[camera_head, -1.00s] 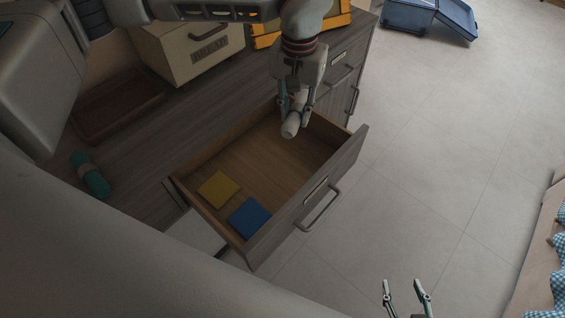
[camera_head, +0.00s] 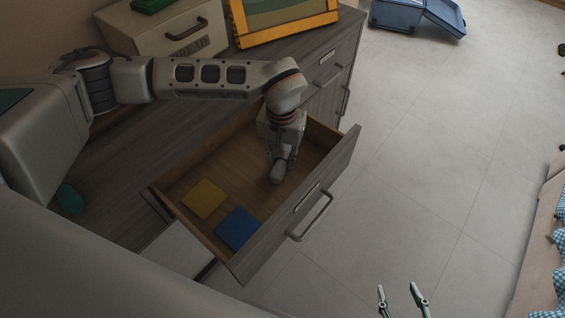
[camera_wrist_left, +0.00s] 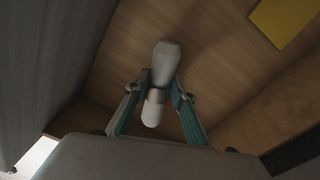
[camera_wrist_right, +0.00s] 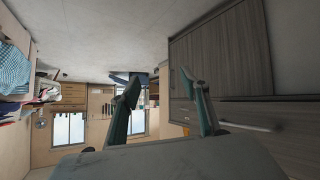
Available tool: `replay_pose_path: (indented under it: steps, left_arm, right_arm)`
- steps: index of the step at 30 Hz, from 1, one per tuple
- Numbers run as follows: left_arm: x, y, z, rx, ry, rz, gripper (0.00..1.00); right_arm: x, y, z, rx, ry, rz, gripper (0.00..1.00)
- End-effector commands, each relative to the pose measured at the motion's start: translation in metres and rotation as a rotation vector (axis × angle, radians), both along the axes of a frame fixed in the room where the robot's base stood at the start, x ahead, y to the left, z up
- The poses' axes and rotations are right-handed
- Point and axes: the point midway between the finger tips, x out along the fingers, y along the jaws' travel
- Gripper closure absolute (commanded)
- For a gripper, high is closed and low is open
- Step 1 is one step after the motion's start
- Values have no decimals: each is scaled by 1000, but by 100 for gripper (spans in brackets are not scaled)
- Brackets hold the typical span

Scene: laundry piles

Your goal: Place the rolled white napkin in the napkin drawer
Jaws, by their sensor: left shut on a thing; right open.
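The rolled white napkin (camera_head: 277,172) has a grey band around its middle and shows clearly in the left wrist view (camera_wrist_left: 166,62). My left gripper (camera_head: 283,160) is shut on it around the band, and it also shows in the left wrist view (camera_wrist_left: 158,90). The napkin is inside the outline of the open drawer (camera_head: 326,184), over its right half. I cannot tell whether it touches the drawer floor. A yellow folded napkin (camera_head: 204,199) and a blue folded napkin (camera_head: 239,228) lie flat in the drawer's left part. My right gripper (camera_head: 400,292) is open and empty over the floor.
A teal roll (camera_head: 71,199) lies at the left, partly hidden by my arm. An open blue case (camera_head: 417,17) lies on the floor. The drawer's middle is bare.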

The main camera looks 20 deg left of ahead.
Motion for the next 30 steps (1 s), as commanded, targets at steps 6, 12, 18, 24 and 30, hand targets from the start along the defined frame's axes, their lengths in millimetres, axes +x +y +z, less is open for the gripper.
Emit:
replay_pose_path:
  steps: [6,12,18,24,30]
  left_arm:
    - [-1,0,-21,0,2,-1,97]
    - [0,0,-20,0,1,-1,97]
    - [-1,0,-22,0,1,-1,59]
    - [-1,0,-22,0,2,-1,59]
    - [0,0,-16,0,0,0,59]
  right_arm:
    - [-1,3,0,5,1,2,54]
    - [3,3,6,8,-11,1,54]
    - [4,3,4,8,-10,-1,54]
    - [3,2,2,7,-8,-2,54]
    - [4,1,4,5,-10,-3,54]
